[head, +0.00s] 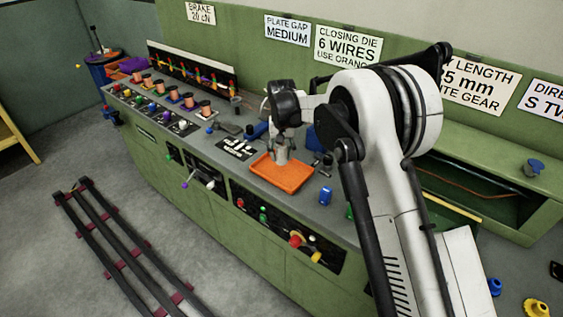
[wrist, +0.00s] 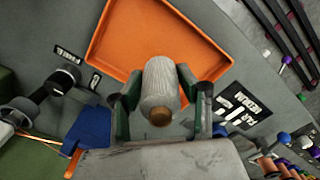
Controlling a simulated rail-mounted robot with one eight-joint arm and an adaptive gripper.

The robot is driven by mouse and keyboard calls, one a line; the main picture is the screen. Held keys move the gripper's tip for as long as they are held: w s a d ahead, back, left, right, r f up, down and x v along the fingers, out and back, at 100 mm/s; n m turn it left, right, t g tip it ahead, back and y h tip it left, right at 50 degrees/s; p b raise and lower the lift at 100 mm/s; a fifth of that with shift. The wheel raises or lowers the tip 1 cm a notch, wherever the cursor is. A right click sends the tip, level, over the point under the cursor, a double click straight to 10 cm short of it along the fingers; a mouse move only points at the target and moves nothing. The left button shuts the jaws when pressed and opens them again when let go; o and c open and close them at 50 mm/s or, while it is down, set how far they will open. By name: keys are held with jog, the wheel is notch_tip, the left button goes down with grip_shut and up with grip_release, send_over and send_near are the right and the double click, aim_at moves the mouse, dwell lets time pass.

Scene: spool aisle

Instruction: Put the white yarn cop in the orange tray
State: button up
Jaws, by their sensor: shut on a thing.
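The white yarn cop (wrist: 160,84) is a pale grey-white cylinder with a brown end, held between the two fingers of my gripper (wrist: 160,105) in the wrist view. My gripper is shut on it. The orange tray (wrist: 108,45) lies on the bench behind the cop in that view, and the cop overlaps its near edge and floor. In the head view the orange tray (head: 283,180) lies on the bench top with my gripper (head: 281,152) over its back part. The cop is hard to make out there, and I cannot tell whether it touches the tray.
A blue object (wrist: 88,130) lies near the tray's corner. Copper spools (head: 189,100) stand in a row farther left. The tray floor looks otherwise empty.

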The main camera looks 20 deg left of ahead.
aim_at(282, 162)
jog(key=shift+f+p, duration=0.35)
jog(key=shift+f, duration=1.65)
jog(key=shift+f, duration=0.2)
jog(key=o, duration=1.2)
jog(key=shift+r, duration=0.15)
notch_tip(282, 162, up, 12)
jog(key=shift+r+b, duration=0.1)
jog(key=shift+b, duration=0.55)
jog(key=shift+d, duration=0.1)
